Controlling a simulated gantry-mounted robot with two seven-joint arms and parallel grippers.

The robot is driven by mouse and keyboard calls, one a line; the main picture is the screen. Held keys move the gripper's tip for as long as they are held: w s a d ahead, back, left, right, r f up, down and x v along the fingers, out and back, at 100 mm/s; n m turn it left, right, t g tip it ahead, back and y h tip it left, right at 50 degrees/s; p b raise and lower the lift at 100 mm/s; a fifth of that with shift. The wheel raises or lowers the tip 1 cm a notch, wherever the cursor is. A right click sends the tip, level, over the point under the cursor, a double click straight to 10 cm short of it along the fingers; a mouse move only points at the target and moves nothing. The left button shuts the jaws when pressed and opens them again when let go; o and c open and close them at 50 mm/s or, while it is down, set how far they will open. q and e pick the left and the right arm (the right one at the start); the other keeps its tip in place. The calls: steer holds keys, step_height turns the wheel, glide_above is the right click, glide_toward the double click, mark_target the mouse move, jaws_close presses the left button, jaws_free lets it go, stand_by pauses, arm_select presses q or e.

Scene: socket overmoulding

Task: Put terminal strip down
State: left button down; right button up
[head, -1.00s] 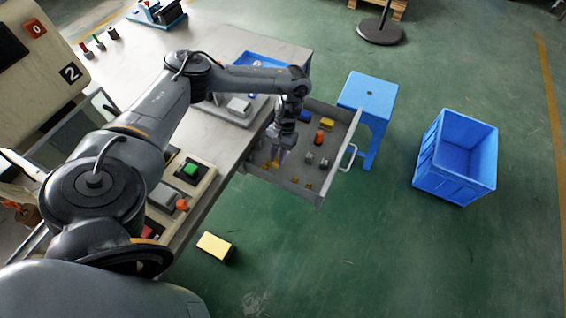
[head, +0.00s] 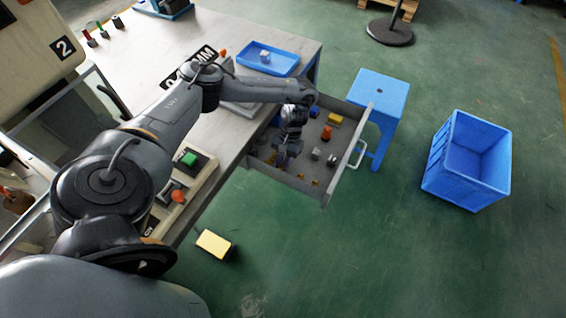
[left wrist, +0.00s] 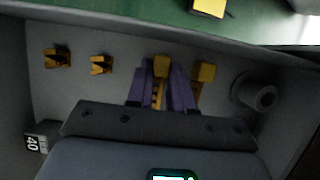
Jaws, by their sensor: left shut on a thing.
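My left gripper (head: 284,158) reaches down into the open grey drawer (head: 275,178) at its left part. In the left wrist view its purple fingers (left wrist: 161,92) are shut on a small brass-yellow piece, the terminal strip (left wrist: 161,67), whose lower part is between the fingers. The strip is low inside the drawer; I cannot tell whether it touches the floor of it. Similar brass pieces lie to the left (left wrist: 57,59) (left wrist: 101,65), and another (left wrist: 204,73) is close to the right finger. My right gripper is not in view.
The drawer also holds a grey cylinder (left wrist: 257,94), a block marked 40 (left wrist: 38,143), an orange piece (head: 326,133), and blue (head: 314,112) and yellow (head: 335,120) blocks. A blue stool (head: 380,92) stands beside the drawer. A blue crate (head: 465,160) is on the floor.

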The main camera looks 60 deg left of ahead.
arm_select(q)
steer(key=shift+f, duration=0.1)
steer(key=c, duration=1)
jaws_free()
steer(key=shift+r, duration=0.2)
steer(key=p+v, duration=0.8)
steer(key=v, duration=0.4)
steer(key=shift+s, duration=0.1)
